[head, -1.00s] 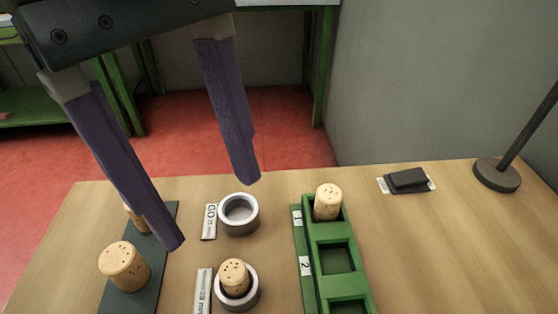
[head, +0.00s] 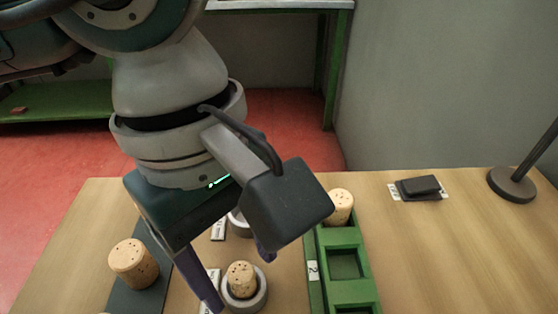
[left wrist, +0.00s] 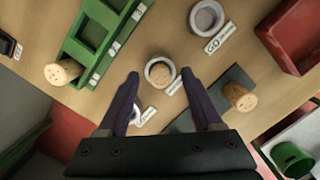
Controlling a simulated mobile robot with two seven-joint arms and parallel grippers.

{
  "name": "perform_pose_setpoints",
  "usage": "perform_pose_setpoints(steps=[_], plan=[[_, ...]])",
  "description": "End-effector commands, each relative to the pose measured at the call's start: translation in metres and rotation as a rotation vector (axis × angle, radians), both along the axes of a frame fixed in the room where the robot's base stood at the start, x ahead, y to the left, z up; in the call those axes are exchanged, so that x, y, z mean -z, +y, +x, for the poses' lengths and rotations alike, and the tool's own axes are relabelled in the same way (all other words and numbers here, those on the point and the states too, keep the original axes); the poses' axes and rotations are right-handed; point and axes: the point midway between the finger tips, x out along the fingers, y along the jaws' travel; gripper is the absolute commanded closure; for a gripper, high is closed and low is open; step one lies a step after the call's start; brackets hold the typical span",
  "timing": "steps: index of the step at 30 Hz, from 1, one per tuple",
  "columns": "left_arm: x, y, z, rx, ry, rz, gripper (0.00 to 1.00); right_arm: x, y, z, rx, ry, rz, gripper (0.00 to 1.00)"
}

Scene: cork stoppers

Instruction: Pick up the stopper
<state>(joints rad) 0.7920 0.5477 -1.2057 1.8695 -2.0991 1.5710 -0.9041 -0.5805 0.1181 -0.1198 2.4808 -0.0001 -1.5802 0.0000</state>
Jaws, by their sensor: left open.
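A tan cork stopper (head: 241,276) stands in a pale grey ring (head: 261,294) near the table's front. My left gripper (head: 238,281) is open and points down, one purple finger on the stopper's left, the other behind it and partly hidden by my wrist. In the left wrist view the same stopper (left wrist: 160,73) sits between the two fingertips, with nothing gripped; I cannot tell the exact height gap. Another stopper (head: 133,263) stands on a dark mat (head: 125,300). A third stopper (head: 340,206) is in the green rack's far slot. My right gripper is not in view.
The green rack (head: 312,250) stands right of the ring. An empty ring (head: 238,222) behind is partly hidden by my arm. A black object (head: 418,187) and a lamp base (head: 512,184) are at the back right. A red tray (left wrist: 298,38) shows in the wrist view. The table's right is clear.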

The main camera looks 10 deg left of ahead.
Motion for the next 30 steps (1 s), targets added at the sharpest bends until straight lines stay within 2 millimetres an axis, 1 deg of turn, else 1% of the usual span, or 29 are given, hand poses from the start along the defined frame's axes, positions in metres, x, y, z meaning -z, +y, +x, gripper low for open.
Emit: perform_pose_setpoints(steps=[2, 3, 20, 21, 30], plan=[[-0.0002, -0.0001, 0.0000, 0.000, 0.000, 0.000, 0.33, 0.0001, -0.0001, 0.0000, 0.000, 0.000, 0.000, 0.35], [-0.0003, 0.0000, 0.0000, 0.000, 0.000, 0.000, 0.35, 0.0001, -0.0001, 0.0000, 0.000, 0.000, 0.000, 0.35], [-0.0006, 0.0001, 0.0000, 0.000, 0.001, 0.000, 0.98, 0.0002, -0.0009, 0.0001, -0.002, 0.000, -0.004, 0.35], [-0.0006, 0.0001, 0.0000, 0.000, 0.001, 0.000, 1.00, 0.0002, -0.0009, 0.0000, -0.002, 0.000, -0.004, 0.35], [-0.0006, 0.0001, 0.0000, 0.000, 0.001, 0.000, 1.00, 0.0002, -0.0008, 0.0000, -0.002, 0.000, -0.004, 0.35]])
